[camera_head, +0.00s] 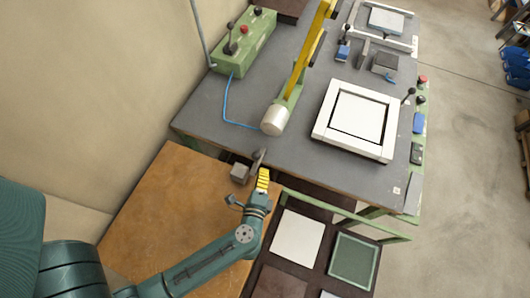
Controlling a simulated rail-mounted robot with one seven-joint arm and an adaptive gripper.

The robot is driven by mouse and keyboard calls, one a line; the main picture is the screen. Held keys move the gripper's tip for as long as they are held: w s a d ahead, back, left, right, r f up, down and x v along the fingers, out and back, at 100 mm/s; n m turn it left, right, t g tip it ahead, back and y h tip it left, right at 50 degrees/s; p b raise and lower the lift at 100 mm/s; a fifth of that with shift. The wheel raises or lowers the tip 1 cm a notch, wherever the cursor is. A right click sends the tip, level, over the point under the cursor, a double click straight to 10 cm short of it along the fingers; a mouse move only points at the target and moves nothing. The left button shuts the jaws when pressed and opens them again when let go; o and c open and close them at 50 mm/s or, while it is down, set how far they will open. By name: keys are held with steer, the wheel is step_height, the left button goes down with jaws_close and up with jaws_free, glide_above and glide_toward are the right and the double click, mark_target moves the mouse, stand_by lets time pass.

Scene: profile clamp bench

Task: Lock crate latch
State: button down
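I cannot make out a crate latch for certain in the head view. My gripper (262,180) is at the end of my teal arm, by the front left edge of the grey bench, and shows yellow bands. Its fingertips are too small and overlapped to tell whether they are open or shut. A small grey block (239,173) is just left of it, and a dark lever-like part (258,156) is just above it. I cannot tell whether they touch my gripper. A green-rimmed square container (333,262) sits low under the bench; no latch shows on it.
The grey bench (215,117) carries a white square frame (317,135), a yellow arm (305,55) with a pale cylinder (274,120), and a green control box (262,35) with a blue cable. A brown wooden surface (165,205) lies under my arm. Green rails (340,212) run below the bench.

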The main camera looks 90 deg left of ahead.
steer(key=s+d+r, duration=0.1)
steer(key=s+d, duration=0.1)
steer(key=s, duration=0.4)
steer(key=shift+s+d+r, duration=0.25)
steer(key=shift+d, duration=0.1)
